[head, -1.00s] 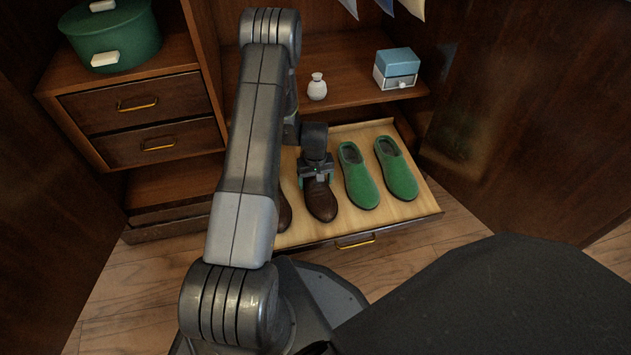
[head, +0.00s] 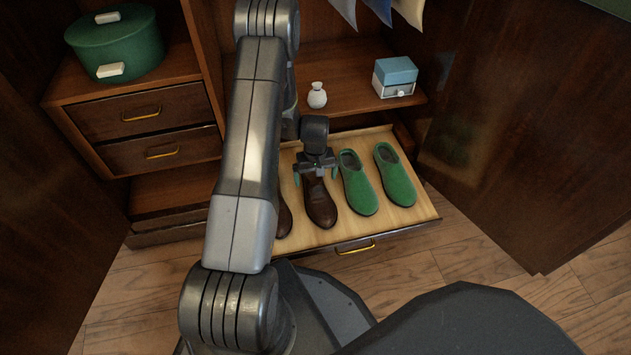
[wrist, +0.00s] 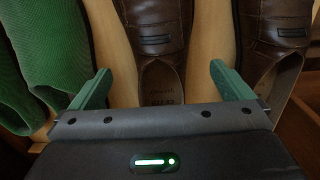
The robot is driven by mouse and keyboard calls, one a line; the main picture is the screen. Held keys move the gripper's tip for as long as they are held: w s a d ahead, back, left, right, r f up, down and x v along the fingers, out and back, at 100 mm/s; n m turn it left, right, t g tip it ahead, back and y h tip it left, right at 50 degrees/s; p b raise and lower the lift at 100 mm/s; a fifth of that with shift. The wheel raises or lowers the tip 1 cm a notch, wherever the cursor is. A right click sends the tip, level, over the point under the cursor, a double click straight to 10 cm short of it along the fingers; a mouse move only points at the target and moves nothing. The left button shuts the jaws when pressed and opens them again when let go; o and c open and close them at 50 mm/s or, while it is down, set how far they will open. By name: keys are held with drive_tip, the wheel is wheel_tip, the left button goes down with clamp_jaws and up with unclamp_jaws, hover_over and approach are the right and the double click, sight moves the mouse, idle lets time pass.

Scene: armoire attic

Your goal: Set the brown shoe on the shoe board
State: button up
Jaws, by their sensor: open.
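A brown shoe (head: 319,204) lies on the pale wooden shoe board (head: 398,219), toe toward the board's front edge. A second brown shoe (head: 283,217) lies to its left, mostly hidden behind my arm in the head view. My gripper (head: 316,175) is open above the heel end of the first shoe. In the wrist view, my gripper's green fingers (wrist: 160,86) stand apart on either side of the first shoe's heel (wrist: 160,82). The second brown shoe (wrist: 279,40) is at the right there. I cannot tell whether the fingers touch the shoe.
A pair of green slippers (head: 358,184) (head: 395,176) lies on the board close to the right of the brown shoe. A white vase (head: 317,96) and a blue-and-white box (head: 395,78) stand on the shelf behind.

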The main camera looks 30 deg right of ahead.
wheel_tip(320, 180, up, 6)
drive_tip(key=p, duration=0.1)
drive_tip(key=shift+r+p, duration=0.15)
drive_tip(key=shift+p, duration=0.15)
